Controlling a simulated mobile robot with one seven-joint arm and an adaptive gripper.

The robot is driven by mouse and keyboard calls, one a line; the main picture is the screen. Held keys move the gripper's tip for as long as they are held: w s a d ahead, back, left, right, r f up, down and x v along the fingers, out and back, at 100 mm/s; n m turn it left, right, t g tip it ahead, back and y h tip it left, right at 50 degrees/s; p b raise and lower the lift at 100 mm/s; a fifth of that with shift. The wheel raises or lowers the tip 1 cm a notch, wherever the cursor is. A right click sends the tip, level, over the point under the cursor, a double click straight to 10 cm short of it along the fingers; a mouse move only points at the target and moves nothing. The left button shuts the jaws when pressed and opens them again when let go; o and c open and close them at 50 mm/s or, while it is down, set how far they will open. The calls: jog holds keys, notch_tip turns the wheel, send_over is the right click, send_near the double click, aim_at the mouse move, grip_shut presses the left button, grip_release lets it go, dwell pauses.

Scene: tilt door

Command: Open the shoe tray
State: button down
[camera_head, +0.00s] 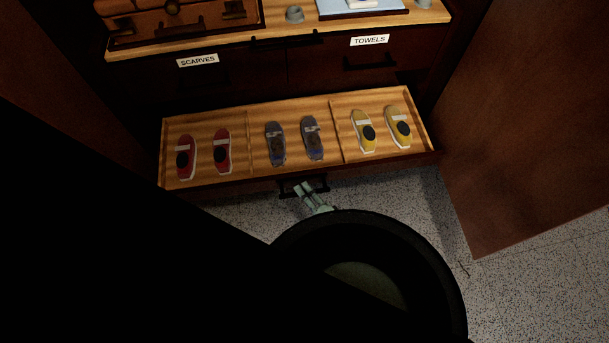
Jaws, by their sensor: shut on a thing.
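The shoe tray (247,172) is a wooden pull-out drawer with a dark front, and it stands out from the cabinet. Dividers split it into three sections. Red shoes (222,152) lie in the left section, blue-grey shoes (313,138) in the middle, and yellow shoes (398,127) in the right. A dark handle (287,190) sits at the middle of its front. My gripper (305,191) is at this handle and is shut on it. My arm hides part of the gripper and the floor below.
Drawers labelled SCARVES (198,60) and TOWELS (370,41) are above, shut. A wooden top (432,15) holds a brown case (180,25) and small items. An open brown door (530,130) stands at right. Speckled floor (440,215) shows between the tray and this door.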

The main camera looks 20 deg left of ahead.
jog(key=c, duration=1.6)
grip_release()
jog(key=v, duration=1.2)
